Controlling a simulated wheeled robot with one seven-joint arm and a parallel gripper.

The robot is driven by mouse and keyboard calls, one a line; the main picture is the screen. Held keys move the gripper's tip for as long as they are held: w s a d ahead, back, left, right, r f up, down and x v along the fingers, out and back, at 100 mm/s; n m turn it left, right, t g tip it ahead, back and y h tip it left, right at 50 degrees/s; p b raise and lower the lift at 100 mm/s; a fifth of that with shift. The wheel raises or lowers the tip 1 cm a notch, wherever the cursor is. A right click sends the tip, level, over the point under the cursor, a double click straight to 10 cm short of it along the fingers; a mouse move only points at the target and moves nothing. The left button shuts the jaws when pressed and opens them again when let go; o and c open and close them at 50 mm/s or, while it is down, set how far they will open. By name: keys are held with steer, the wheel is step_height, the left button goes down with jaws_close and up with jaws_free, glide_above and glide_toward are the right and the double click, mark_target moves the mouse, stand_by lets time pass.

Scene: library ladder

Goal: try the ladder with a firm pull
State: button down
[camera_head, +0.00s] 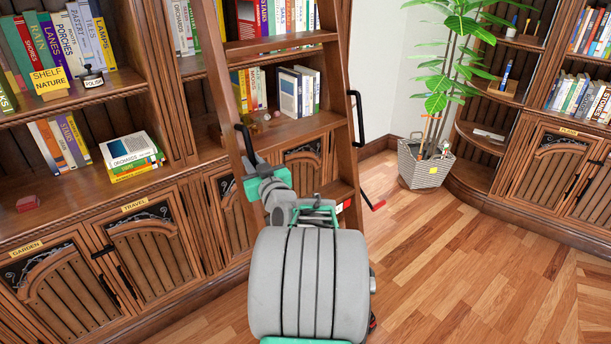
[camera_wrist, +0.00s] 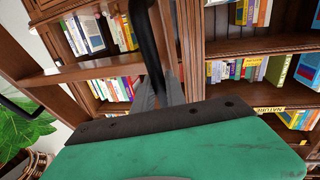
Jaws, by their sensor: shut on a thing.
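The wooden ladder (camera_head: 343,90) leans in front of the bookcase, its rails running up out of the head view. A black handle (camera_head: 242,138) is on its left rail, and another black handle (camera_head: 357,118) is on its right rail. My gripper (camera_head: 254,164) is at the left handle. In the wrist view, my gripper's grey fingers (camera_wrist: 163,90) are closed around the lower part of that black handle (camera_wrist: 147,42), beside a wooden rail (camera_wrist: 190,40). The ladder's foot is hidden behind my arm.
The bookcase (camera_head: 165,195) holds books and several labelled cupboards. A red-tipped lever (camera_head: 374,204) sticks out low on the ladder's right. A potted plant (camera_head: 424,165) stands in the right corner. The wooden floor (camera_head: 470,250) at right is clear.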

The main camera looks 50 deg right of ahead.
steer(key=shift+r+b, duration=0.1)
steer(key=shift+b, duration=0.4)
stand_by(0.3)
steer(key=c, duration=1.3)
jaws_free()
